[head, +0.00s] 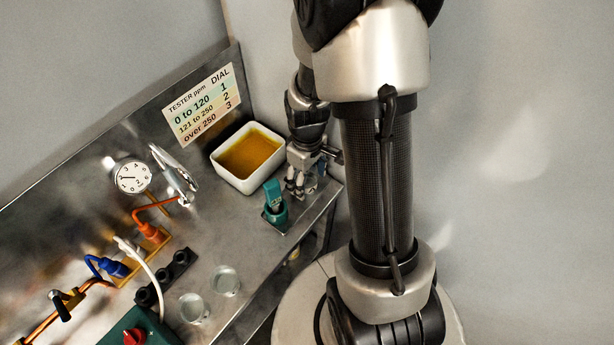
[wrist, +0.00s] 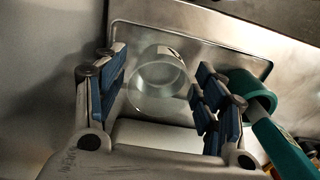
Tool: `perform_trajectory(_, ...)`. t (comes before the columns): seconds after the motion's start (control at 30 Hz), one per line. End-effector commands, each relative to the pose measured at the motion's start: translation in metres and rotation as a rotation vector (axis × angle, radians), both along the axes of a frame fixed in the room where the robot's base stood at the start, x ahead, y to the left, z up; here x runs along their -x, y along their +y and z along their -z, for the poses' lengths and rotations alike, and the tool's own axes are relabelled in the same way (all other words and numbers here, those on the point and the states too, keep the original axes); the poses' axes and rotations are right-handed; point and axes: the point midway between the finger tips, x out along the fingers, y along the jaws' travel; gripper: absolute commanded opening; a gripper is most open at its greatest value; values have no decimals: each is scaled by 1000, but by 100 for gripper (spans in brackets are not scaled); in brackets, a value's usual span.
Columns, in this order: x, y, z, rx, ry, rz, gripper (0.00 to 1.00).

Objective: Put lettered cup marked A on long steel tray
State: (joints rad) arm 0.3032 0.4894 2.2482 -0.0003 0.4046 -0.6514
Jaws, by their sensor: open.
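A clear cup (wrist: 158,78) stands between the fingers of my open gripper (wrist: 160,88) in the wrist view, with no finger clearly closed on it. No letter is readable on it. It appears to be on or over a steel tray with a raised rim (wrist: 200,42). In the head view my gripper (head: 299,187) is low at the right end of the bench, and the tray and this cup are mostly hidden there. Two other clear cups, one (head: 225,281) and another (head: 194,308), stand at the front of the bench, their letters unreadable.
A teal handheld device (head: 275,204) stands close to my gripper, and is at the right in the wrist view (wrist: 280,140). A white tub of amber liquid (head: 222,173) is just left. A gauge (head: 132,177), pipes and a green box (head: 135,330) crowd the left.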

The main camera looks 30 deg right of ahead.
Motion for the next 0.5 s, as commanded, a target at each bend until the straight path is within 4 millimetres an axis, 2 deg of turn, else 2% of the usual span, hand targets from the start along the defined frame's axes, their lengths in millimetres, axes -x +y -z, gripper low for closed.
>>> perform_trajectory(0.5, -1, 0, -101, 1, -5, 0, 64)
